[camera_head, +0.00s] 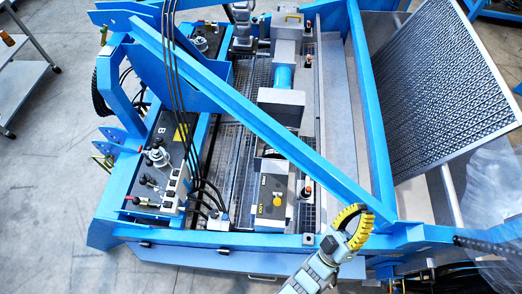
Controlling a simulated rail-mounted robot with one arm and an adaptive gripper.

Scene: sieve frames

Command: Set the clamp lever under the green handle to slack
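My gripper (351,226) is at the lower right of the machine, at the end of my grey arm, over the blue front rail. Yellow and black parts show on it; from this angle I cannot tell how far its fingers are apart. I see nothing held in it. Small levers and knobs (147,181) stand on the grey panel marked B, at the left of the machine, well to the left of my gripper. No green handle can be made out clearly at this size, nor the clamp lever under it or its setting.
A blue diagonal beam (240,105) crosses above the machine bed. Black hoses (172,60) hang over the panel. A perforated sieve frame (440,85) leans at the right. A grey cart (22,85) stands at the far left. The floor at the lower left is clear.

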